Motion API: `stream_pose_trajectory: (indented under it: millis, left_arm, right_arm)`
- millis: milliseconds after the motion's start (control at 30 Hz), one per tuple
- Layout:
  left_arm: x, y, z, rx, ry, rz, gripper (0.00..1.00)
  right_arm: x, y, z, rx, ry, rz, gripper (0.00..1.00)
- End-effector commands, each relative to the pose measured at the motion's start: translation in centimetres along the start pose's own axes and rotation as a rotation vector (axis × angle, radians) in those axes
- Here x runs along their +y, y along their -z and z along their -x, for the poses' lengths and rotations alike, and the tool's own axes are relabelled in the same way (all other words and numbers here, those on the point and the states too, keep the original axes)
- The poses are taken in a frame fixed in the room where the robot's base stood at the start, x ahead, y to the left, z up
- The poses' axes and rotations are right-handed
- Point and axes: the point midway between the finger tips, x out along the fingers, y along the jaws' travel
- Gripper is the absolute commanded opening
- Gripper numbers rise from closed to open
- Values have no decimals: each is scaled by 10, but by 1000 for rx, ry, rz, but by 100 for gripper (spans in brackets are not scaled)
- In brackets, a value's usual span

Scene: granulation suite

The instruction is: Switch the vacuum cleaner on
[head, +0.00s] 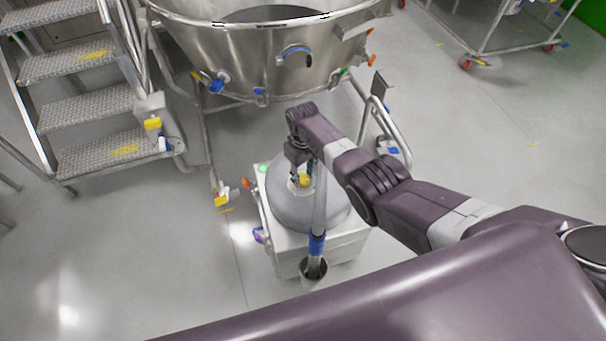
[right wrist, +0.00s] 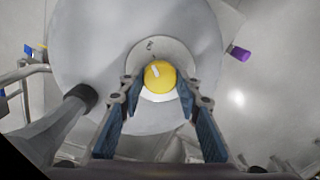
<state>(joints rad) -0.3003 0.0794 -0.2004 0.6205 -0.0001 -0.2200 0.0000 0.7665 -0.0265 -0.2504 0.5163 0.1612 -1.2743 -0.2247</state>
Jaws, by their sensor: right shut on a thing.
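The vacuum cleaner (head: 340,247) is a pale box with a grey dome (head: 285,207) on top, standing on the floor in the middle of the head view. A round yellow knob (right wrist: 160,77) with a white mark sits in a pale ring on the dome; it also shows partly in the head view (head: 304,181). My right gripper (right wrist: 161,90) reaches down over the dome, with one finger on each side of the knob, shut on it. In the head view the gripper (head: 302,168) partly hides the knob. My left gripper is not in view.
A grey hose with a blue band (head: 316,243) stands in front of the dome. A large steel vessel (head: 240,60) is behind the cleaner. Metal steps (head: 85,110) stand at the left, a wheeled frame (head: 495,50) at the far right. The floor at lower left is clear.

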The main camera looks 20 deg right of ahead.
Motion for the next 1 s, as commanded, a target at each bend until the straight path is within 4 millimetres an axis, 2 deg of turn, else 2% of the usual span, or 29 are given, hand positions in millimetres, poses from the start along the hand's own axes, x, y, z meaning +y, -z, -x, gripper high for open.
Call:
stream_pose_trajectory:
  millis: [300,733,767,900,1000]
  left_arm:
    - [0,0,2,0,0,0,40]
    - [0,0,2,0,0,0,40]
    - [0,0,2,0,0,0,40]
    - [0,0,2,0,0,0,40]
    - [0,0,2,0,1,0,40]
  right_arm:
    - [1,0,0,-1,-1,-84,7]
    - [0,0,0,0,-1,-93,7]
    - [0,0,0,0,-1,-93,32]
    - [0,0,0,0,0,-92,48]
    - [0,0,0,0,0,-91,49]
